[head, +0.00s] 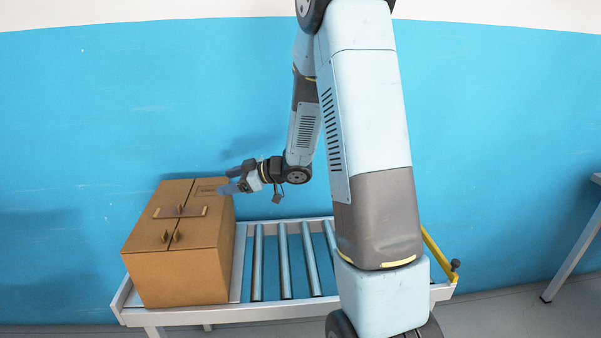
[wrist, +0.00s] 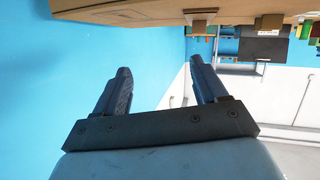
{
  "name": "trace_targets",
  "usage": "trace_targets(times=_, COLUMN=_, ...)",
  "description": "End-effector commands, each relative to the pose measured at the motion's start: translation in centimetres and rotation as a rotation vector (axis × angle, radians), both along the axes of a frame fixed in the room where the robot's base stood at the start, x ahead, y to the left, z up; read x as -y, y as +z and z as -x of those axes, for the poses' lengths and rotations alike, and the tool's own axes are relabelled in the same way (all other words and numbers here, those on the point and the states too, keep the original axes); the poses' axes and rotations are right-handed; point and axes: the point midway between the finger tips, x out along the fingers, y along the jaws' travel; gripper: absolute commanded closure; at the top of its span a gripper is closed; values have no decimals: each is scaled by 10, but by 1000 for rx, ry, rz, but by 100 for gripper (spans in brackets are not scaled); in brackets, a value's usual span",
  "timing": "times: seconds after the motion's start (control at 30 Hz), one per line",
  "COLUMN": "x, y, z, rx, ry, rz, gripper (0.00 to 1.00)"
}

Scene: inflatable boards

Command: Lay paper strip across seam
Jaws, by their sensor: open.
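A brown cardboard box (head: 178,275) stands at the left end of a roller conveyor. A seam runs front to back along its top. A thin paper-coloured strip (head: 192,212) lies across the middle of the top, crossing the seam line; I cannot tell whether it is flat or stuck. Small brown tabs (head: 175,237) stand up near the front. My gripper (head: 228,180) is open by the box's far right corner. In the wrist view, my gripper (wrist: 160,66) has nothing between its fingers, and the box (wrist: 130,12) shows along the top edge.
The conveyor's rollers (head: 285,262) are bare to the right of the box. A yellow end stop (head: 438,257) is at the conveyor's right end. A blue wall (head: 90,110) stands close behind. Part of a table (head: 575,250) shows at far right.

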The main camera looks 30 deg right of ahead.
Motion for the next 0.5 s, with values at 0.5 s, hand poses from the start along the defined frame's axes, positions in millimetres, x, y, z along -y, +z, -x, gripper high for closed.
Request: trace_targets(times=0.5, x=84, y=122, z=16, rx=14, ry=-625, rz=322, gripper=28)
